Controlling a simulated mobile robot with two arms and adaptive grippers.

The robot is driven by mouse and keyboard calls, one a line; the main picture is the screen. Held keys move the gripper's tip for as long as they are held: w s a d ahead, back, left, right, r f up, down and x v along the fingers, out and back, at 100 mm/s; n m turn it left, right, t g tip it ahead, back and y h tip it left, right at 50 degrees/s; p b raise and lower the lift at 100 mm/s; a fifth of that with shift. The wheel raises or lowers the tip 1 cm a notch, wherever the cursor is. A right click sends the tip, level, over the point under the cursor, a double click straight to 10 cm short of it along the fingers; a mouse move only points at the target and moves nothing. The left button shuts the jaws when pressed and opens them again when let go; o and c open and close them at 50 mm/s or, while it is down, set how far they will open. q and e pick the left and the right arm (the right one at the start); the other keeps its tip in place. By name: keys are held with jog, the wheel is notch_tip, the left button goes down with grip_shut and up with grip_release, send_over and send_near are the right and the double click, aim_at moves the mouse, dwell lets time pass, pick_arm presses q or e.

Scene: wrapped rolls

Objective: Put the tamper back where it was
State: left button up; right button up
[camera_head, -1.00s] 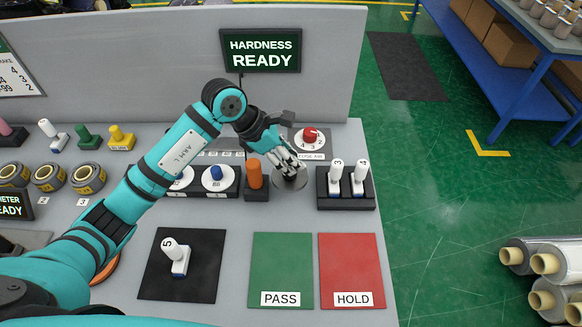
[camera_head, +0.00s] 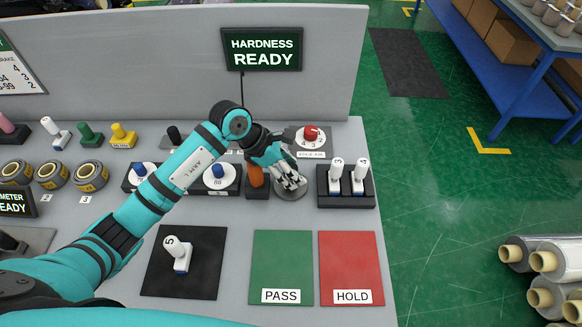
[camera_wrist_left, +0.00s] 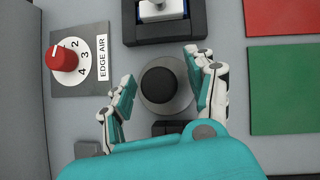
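A black round knob, which looks like the tamper's handle (camera_wrist_left: 159,86), stands upright at the centre of a round grey disc (camera_wrist_left: 179,106) in the left wrist view. In the head view my fingers mostly hide the knob, and the grey disc (camera_head: 291,193) shows beneath them. I cannot tell whether the disc is the tamper's base or a seat under it. My left gripper (camera_wrist_left: 162,92) is open, its fingers on either side of the knob with a gap on both sides. It also shows in the head view (camera_head: 292,181). My right gripper is out of view.
An orange cylinder (camera_head: 256,176) stands close left of the gripper. A black rack (camera_head: 347,200) with two white stamps is at its right. The red edge-air dial (camera_head: 310,133) is behind. Green PASS (camera_head: 282,260) and red HOLD (camera_head: 350,260) mats lie clear in front.

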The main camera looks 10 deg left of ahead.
pick_arm(q)
jog(key=shift+r, duration=0.1)
jog(key=shift+a+r, duration=0.25)
jog(key=b+v, duration=0.2)
jog(key=v, duration=0.9)
jog(key=shift+r, duration=0.15)
jog(key=shift+s, duration=0.15)
